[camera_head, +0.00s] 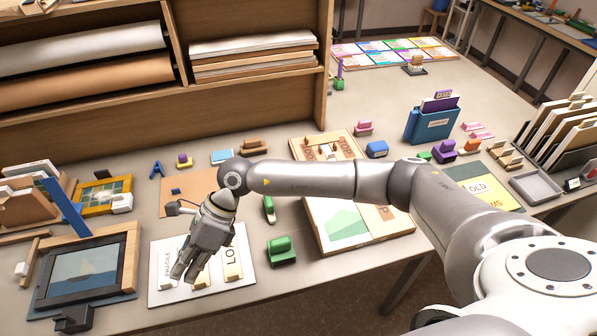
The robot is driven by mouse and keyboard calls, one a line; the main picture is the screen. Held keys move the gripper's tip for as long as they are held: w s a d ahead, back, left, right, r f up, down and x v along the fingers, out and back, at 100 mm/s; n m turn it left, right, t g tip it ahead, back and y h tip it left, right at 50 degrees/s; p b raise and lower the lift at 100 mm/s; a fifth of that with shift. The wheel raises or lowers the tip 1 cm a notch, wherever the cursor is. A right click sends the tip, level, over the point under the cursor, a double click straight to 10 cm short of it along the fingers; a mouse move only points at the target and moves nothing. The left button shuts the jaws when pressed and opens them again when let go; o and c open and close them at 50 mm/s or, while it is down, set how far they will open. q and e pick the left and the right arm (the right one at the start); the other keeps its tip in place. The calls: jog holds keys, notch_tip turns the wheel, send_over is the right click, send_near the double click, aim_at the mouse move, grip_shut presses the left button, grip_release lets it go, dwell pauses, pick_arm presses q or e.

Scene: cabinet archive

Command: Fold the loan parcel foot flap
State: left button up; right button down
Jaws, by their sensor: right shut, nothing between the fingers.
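My right gripper (188,268) is shut and empty. Its fingers are over the left part of a white board (240,283) with upright lettered label pieces. I cannot tell whether they touch it. A cardboard piece lettered TOP (345,140) lies behind my right arm, and a tan-edged panel with a green shape (340,222) lies in front of it. These look like parts of the loan parcel, but my forearm hides the middle between them. I cannot tell for sure which part is the foot flap. My left gripper is not in view.
A green block (281,251) stands between the white board and the panel. A dark picture frame (85,270) lies at the left. A blue folder box (432,122) and a file rack (560,135) stand at the right. Wooden shelves (320,60) rise at the back.

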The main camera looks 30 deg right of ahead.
jog(key=w+d+r+h, duration=0.1)
jog(key=w+d+h, duration=0.25)
jog(key=d, duration=0.65)
jog(key=w+d+r+n+t+h, duration=0.1)
jog(key=w+d+h, duration=0.3)
jog(key=d, duration=0.7)
jog(key=w+d+r+h, duration=0.1)
jog(key=w+d+h, duration=0.1)
jog(key=d+h, duration=0.6)
notch_tip(320, 180, down, 8)
jog(key=d+y+b, duration=0.2)
jog(key=b, duration=0.1)
jog(key=shift+s, duration=0.15)
jog(key=shift+d+y, duration=0.1)
jog(key=shift+y, duration=0.15)
jog(key=s+d, duration=0.2)
jog(key=d, duration=0.5)
jog(key=shift+d, duration=0.35)
jog(key=shift+f, duration=0.1)
